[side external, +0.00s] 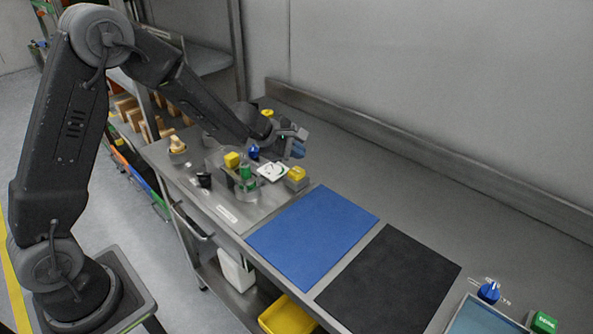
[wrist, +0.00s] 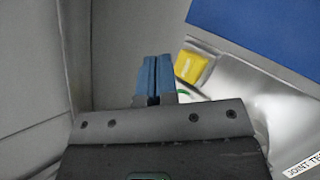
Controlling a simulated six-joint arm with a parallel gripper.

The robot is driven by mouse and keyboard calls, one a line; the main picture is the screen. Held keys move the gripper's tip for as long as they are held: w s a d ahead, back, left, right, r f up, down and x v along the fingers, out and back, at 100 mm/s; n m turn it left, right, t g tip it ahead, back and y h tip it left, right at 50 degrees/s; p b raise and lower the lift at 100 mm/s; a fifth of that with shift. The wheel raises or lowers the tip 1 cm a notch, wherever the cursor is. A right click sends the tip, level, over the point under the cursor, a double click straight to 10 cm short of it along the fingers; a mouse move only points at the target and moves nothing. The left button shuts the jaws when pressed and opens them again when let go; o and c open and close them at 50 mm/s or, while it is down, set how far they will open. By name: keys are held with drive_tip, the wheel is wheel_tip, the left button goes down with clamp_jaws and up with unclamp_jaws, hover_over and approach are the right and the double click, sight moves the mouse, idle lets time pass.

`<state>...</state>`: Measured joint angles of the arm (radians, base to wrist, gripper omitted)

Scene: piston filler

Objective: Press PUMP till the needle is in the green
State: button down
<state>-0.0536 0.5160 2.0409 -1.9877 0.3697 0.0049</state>
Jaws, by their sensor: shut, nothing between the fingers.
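My gripper (side external: 299,150) is shut and empty, held above the back of the filler station; its blue fingertips also show in the wrist view (wrist: 153,78). A white gauge (side external: 272,171) lies on the station, below and left of the fingertips. Its needle is too small to read, and in the wrist view only a bit of green arc (wrist: 182,93) shows beside my gripper. A yellow button block (side external: 296,174) stands right of the gauge; it is right of the fingertips in the wrist view (wrist: 190,66). Another yellow button (side external: 231,159) stands left. I cannot read which is PUMP.
A green cylinder (side external: 245,172), a blue knob (side external: 253,152) and a black part (side external: 204,180) crowd the station. A third yellow cap (side external: 267,113) is behind my wrist. Blue (side external: 313,235) and black (side external: 390,286) mats lie clear. A green button (side external: 543,322) is far right.

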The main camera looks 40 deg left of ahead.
sight(297, 172)
drive_tip(key=shift+r, duration=1.3)
drive_tip(key=shift+d+r, duration=0.1)
drive_tip(key=shift+r, duration=0.2)
drive_tip(key=s+d+r+m+g+h, duration=0.1)
drive_tip(key=s+d+r+m, duration=0.3)
drive_tip(key=s+r+m, duration=0.35)
drive_tip(key=s+d+r+m+g+h, duration=0.1)
drive_tip(key=s+d+r+m, duration=0.45)
drive_tip(key=s, duration=0.35)
drive_tip(key=s+a+m+y, duration=0.3)
drive_tip(key=s+m, duration=0.1)
drive_tip(key=s, duration=0.4)
drive_tip(key=s+a+m+y, duration=0.2)
drive_tip(key=s+m, duration=0.3)
drive_tip(key=s, duration=0.3)
drive_tip(key=shift+a+f+g+y, duration=0.4)
